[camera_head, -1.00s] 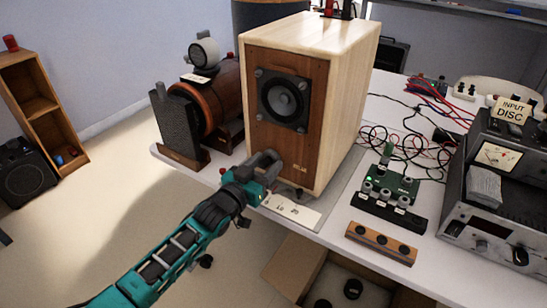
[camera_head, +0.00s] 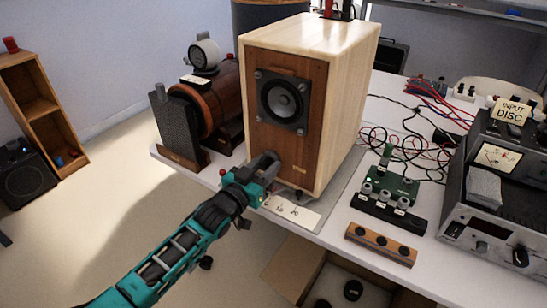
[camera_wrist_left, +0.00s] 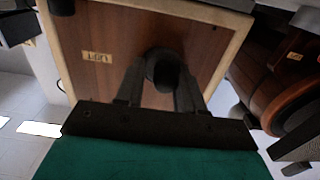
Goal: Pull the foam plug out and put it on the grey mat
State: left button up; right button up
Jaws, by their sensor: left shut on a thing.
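The wooden speaker (camera_head: 340,90) stands on the white table, its brown front facing me. In the left wrist view, the dark round foam plug (camera_wrist_left: 163,68) is at the lower part of the speaker's front (camera_wrist_left: 110,30), between my fingers. My left gripper (camera_head: 268,165) is at the lower front of the speaker and shut on the plug; it also shows in the left wrist view (camera_wrist_left: 160,85). I cannot tell how deep the plug sits. In the head view the fingers mostly hide it. A grey mat (camera_head: 345,183) lies under and beside the speaker. My right gripper is not in view.
A pale marked strip (camera_head: 292,211) lies just below my gripper at the table edge. A mesh grille (camera_head: 177,125) stands left.

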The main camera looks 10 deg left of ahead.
pick_arm(q)
jog(key=shift+a, duration=0.2)
jog(key=shift+p+v, duration=1.25)
jog(key=shift+v, duration=0.55)
grip_shut()
jog(key=shift+p+v, duration=1.25)
jog(key=shift+v, duration=0.85)
jog(key=shift+d, duration=0.1)
jog(key=shift+s+r, duration=0.1)
jog(key=s+a+r+n+t+y, duration=0.1)
jog(key=s+r+n+y, duration=0.3)
jog(key=s+r, duration=0.6)
notch_tip(320, 180, up, 3)
jog(key=shift+a+r+y, duration=0.25)
jog(key=shift+a+y, duration=0.3)
jog(key=shift+y, duration=0.55)
